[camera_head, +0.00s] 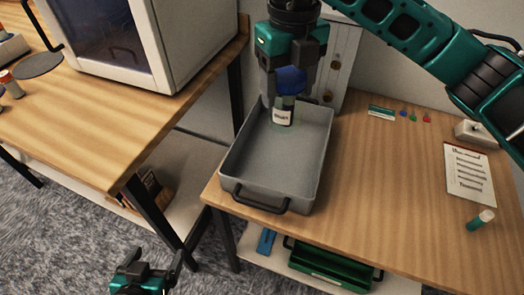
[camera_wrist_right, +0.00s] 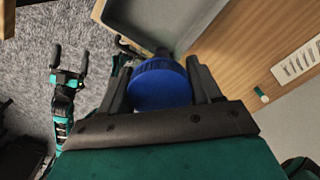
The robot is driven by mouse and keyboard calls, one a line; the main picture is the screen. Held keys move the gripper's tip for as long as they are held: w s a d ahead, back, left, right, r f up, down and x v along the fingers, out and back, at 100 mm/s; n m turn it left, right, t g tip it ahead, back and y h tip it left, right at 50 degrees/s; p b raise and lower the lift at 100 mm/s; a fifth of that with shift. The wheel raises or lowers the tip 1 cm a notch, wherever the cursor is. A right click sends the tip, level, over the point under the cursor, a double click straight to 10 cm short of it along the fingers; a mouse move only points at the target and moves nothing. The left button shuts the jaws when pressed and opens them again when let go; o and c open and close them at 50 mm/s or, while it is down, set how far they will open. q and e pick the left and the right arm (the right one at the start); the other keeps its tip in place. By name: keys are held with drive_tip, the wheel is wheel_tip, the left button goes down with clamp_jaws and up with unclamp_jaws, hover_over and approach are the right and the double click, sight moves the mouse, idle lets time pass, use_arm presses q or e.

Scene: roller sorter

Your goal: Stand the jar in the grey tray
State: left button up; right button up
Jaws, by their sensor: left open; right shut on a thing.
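The jar (camera_head: 283,112) has a blue lid, a clear body and a white label with dark print. My right gripper (camera_head: 290,72) comes from above and is shut on the jar's blue lid. The jar hangs upright over the far part of the grey tray (camera_head: 265,170); I cannot tell whether its base touches the tray floor. In the right wrist view the blue lid (camera_wrist_right: 160,84) sits between the two fingers. The tray looks otherwise empty. My left gripper (camera_head: 148,262) is open and empty, low over the carpet at the bottom left.
A paper sheet (camera_head: 469,175), a green-and-white tube (camera_head: 481,220) and a small grey box (camera_head: 475,133) lie on the right of the wooden table (camera_head: 375,190). A green toolbox (camera_head: 325,268) is on the shelf below. A white cabinet (camera_head: 140,45) stands on the left bench.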

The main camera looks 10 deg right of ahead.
drive_tip(key=shift+w+a, duration=0.1)
drive_tip(key=shift+a, duration=0.8)
drive_tip(key=shift+a+f, duration=0.1)
drive_tip(key=shift+f, duration=0.25)
use_arm(q)
drive_tip(key=shift+a+f+b, duration=0.45)
drive_tip(key=shift+a+f, duration=0.05)
use_arm(e)
wheel_tip(320, 180, down, 19)
drive_tip(key=shift+f, duration=0.15)
use_arm(q)
drive_tip(key=shift+f, duration=0.1)
use_arm(e)
drive_tip(key=shift+f, duration=0.1)
use_arm(q)
drive_tip(key=shift+w, duration=0.15)
use_arm(e)
drive_tip(key=o, duration=1.2)
drive_tip(key=shift+c, duration=0.2)
use_arm(q)
drive_tip(key=shift+r, duration=0.2)
